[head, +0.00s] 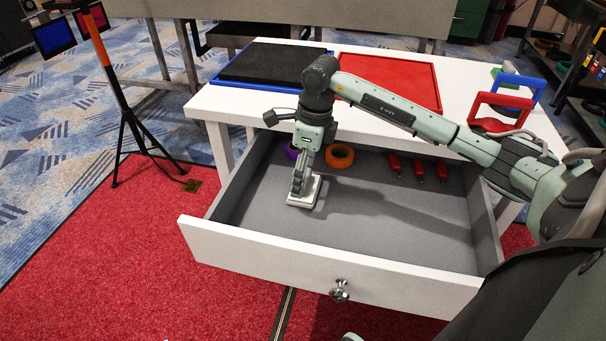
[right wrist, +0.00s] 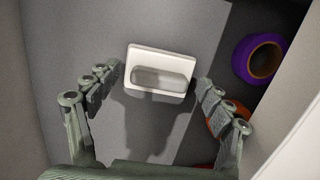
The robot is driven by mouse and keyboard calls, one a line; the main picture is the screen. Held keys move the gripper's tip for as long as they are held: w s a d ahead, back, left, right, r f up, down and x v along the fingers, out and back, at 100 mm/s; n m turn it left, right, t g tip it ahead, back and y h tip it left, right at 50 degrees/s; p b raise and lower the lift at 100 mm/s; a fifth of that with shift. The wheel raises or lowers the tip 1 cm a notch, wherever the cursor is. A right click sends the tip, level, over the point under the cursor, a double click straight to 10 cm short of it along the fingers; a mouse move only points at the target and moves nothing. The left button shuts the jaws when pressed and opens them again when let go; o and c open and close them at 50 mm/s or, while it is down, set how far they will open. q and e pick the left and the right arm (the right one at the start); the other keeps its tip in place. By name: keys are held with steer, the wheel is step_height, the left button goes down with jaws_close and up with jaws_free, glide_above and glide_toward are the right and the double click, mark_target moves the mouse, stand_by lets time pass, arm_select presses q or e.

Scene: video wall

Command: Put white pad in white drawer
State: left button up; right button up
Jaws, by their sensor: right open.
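The white drawer (head: 330,268) is pulled open under the white table, with a round metal knob on its front. The white pad (head: 305,191) lies on the grey drawer floor toward the left side. In the right wrist view the white pad (right wrist: 161,70) has a raised grip piece on top. My right gripper (head: 300,185) reaches down into the drawer over the pad. In the right wrist view its fingers (right wrist: 160,95) are spread wide, one on each side of the pad, with visible gaps. My left gripper is not in view.
In the drawer, a purple tape roll (right wrist: 257,58) and an orange tape roll (head: 340,156) sit near the back, with several red tools (head: 418,170) to the right. The tabletop holds a blue tray (head: 262,66), a red tray (head: 395,80) and caddy-like handled items (head: 500,108). The drawer's front right floor is clear.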

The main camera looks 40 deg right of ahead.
mark_target(310, 187)
step_height(310, 187, up, 11)
steer(key=s, duration=0.1)
steer(key=shift+d, duration=0.45)
steer(key=shift+r, duration=0.1)
